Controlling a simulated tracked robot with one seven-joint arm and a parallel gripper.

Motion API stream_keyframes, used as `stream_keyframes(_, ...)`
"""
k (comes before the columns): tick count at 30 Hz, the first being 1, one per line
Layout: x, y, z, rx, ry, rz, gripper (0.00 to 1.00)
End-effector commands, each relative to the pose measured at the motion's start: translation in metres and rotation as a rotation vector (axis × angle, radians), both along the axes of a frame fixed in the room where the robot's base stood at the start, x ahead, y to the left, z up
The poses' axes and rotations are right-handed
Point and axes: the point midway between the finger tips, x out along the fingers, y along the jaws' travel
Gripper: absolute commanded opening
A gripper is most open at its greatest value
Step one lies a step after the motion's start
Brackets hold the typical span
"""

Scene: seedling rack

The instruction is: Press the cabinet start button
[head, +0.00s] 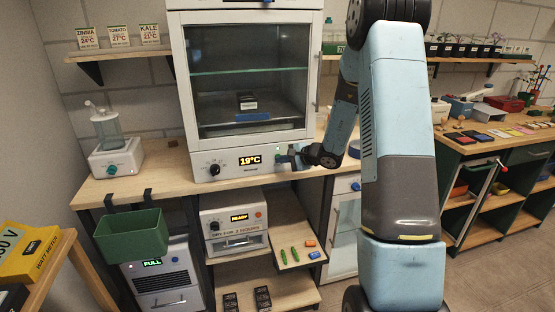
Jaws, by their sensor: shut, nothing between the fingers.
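The white cabinet (176,75) stands on the wooden bench with its glass door closed. A small dark item and a blue item show inside it. Its lower front panel (205,158) has a black knob (214,169) and a display (250,160) reading 19°C. My gripper (287,158) is shut and empty at the right end of this panel, its tips close to or touching the panel; I cannot tell which. The start button is not clearly visible; the fingers cover that part of the panel.
A white device with a clear vessel (116,160) stands left of the cabinet. Below the bench are a green bin (130,236), a unit reading FULL (165,280) and one reading READY (235,227). A wall shelf (120,53) holds seed packets. My arm hides part of the right side.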

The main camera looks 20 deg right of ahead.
Motion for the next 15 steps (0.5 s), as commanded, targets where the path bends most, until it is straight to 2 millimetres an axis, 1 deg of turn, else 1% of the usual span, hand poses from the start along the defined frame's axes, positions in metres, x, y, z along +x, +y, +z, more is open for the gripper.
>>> stream_keyframes(8, -0.0001, -0.0001, 0.0002, 0.0, 0.0, 0.0, 0.0)
stream_keyframes(15, -0.0076, -0.0004, 0.0004, -0.001, 0.0, -0.001, 0.0)
